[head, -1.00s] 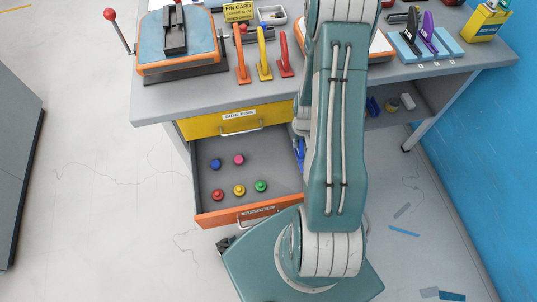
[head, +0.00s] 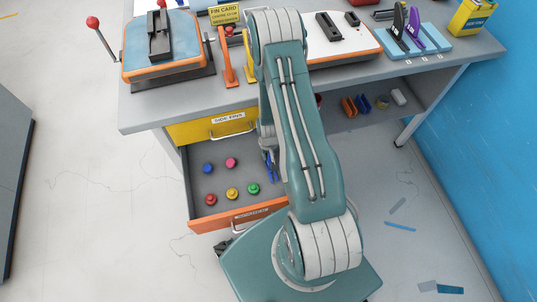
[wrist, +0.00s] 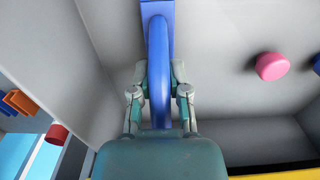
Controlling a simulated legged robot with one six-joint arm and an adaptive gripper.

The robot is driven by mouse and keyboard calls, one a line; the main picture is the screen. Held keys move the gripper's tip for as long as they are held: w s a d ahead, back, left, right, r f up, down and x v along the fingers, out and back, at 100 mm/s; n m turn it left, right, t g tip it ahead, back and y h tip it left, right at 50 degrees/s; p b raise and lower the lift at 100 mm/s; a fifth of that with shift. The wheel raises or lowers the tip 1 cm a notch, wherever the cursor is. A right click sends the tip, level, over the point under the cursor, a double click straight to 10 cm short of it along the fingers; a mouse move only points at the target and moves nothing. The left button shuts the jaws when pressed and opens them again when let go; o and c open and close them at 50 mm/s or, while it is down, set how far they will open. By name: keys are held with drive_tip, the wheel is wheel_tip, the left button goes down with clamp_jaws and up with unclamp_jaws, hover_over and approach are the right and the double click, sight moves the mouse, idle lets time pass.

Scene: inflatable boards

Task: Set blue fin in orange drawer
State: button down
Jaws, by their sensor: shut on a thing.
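My gripper (wrist: 159,88) is shut on the blue fin (wrist: 159,45), which fills the middle of the wrist view and points away from my jaws. In the head view, the blue fin (head: 270,168) shows beside my arm, at the right side of the open orange drawer (head: 205,225). The drawer has an orange front and a grey inside. The wrist view shows its grey floor (wrist: 225,65) and walls around the fin. I cannot tell whether the fin touches the floor. My arm hides the drawer's right edge and most of my gripper in the head view.
Several plugs stand in the drawer's left and middle, among them a pink one (head: 231,162), a red one (head: 210,199) and a green one (head: 253,188). A shut yellow drawer (head: 190,131) is above. Orange blocks (head: 349,106) lie on the shelf to the right.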

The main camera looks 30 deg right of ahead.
drive_tip(key=c, duration=0.6)
unclamp_jaws()
drive_tip(key=shift+a, duration=0.15)
